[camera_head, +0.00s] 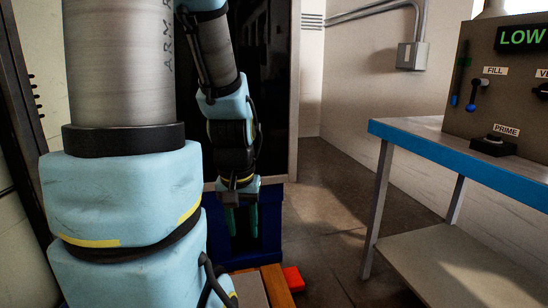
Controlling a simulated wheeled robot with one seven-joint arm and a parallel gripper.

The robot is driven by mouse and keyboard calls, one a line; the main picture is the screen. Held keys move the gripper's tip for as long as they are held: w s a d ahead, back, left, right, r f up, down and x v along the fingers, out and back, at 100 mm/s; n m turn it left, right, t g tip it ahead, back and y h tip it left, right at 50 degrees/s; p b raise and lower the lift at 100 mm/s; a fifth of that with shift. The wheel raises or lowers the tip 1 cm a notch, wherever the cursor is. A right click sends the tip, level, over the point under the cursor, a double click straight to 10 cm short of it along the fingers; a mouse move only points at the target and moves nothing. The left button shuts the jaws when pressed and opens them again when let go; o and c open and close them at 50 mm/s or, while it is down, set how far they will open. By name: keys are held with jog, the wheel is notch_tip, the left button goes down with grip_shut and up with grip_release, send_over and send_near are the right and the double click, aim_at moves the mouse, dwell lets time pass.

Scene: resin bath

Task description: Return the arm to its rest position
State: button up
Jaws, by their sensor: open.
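My arm stands large at the left of the head view, with pale blue joints and grey links. It reaches up, then hangs down to my gripper (240,222) near the middle. The gripper points downward. Its two green fingers are apart, with nothing seen between them. It shows in front of a dark blue box-like object (269,222); I cannot tell the gap between them.
A blue-edged table (450,160) with a lower shelf stands at the right. It bears a control panel (500,75) reading LOW, with FILL and PRIME labels. A red object (293,279) lies low, near the centre. The floor (335,215) between is clear.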

notch_tip(320, 180, up, 21)
jog(key=p, duration=1.9)
jog(key=shift+f, duration=0.1)
